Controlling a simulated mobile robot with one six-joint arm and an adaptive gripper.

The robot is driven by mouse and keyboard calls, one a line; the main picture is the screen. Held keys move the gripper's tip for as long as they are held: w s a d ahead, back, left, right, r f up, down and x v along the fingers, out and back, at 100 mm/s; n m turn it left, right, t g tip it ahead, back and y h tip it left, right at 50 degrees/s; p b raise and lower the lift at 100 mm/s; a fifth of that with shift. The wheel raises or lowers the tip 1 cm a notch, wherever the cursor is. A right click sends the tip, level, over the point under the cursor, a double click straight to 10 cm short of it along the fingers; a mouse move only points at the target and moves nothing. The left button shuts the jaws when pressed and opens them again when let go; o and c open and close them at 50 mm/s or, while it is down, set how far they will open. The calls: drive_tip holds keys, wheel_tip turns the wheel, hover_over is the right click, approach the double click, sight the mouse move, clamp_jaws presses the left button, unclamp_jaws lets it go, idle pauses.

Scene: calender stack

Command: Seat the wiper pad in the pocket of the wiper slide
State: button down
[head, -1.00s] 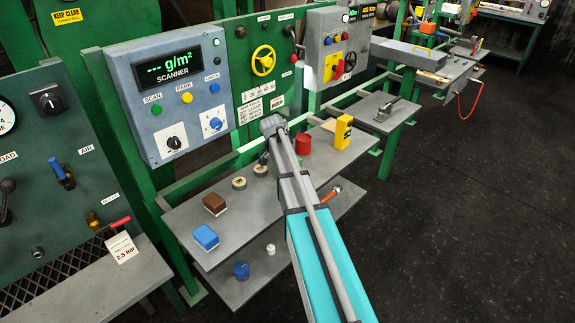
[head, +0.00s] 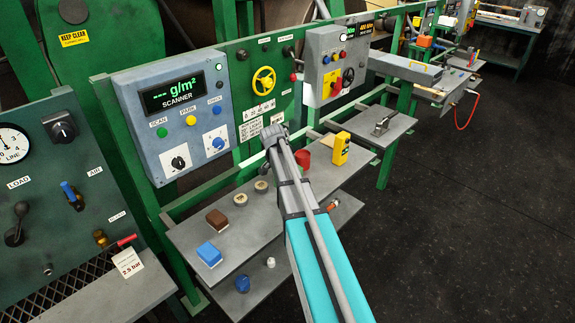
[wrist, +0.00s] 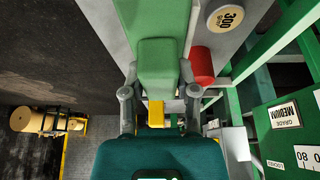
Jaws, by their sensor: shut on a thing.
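My gripper (wrist: 159,92) is shut on a green block (wrist: 158,62) in the wrist view, likely the wiper pad. The block sits between the two grey fingers and extends away from them. In the head view the end of my arm (head: 274,136) is over the back of the grey shelf, and the gripper and block are hidden behind it. I cannot make out the wiper slide or its pocket for certain in either view.
The grey shelf (head: 245,240) carries a brown block (head: 217,219), a blue block (head: 208,254), round pucks, a red cylinder (head: 303,159) and a yellow box (head: 341,148). The scanner panel (head: 172,115) stands behind. Dark floor (head: 450,220) is free at right.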

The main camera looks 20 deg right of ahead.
drive_tip(key=s+a+r+p, duration=0.3)
drive_tip(key=s+r+p, duration=0.2)
drive_tip(key=s, duration=0.5)
drive_tip(key=shift+s+a+r+p, duration=0.15)
drive_tip(key=shift+s+r+p, duration=0.25)
drive_tip(key=shift+r, duration=0.45)
idle(0.3)
drive_tip(key=shift+a, duration=0.1)
